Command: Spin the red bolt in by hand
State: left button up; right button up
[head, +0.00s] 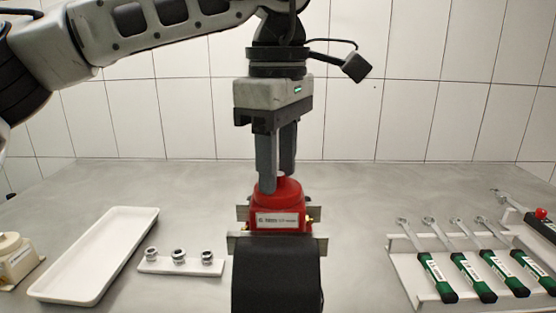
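A red pump housing (277,220) with a white label stands at the middle of the table, behind a black cylindrical body (277,275). My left gripper (277,184) points straight down over the top of the red housing. Its two grey fingers reach down to the housing's top, one nearer the camera than the other. I cannot tell whether they are open or closed on something. I cannot make out a separate red bolt; the fingers hide part of the housing's top. My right gripper is not in view.
A white tray (62,290) and a white strip (155,266) with three metal sockets lie at left. A beige device (14,262) sits at the left edge. A rack (404,270) of several green-handled wrenches stands at right, beside a red-knobbed item (541,213).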

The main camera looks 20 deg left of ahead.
pick_arm(q)
jog(key=c, duration=0.7)
grip_shut()
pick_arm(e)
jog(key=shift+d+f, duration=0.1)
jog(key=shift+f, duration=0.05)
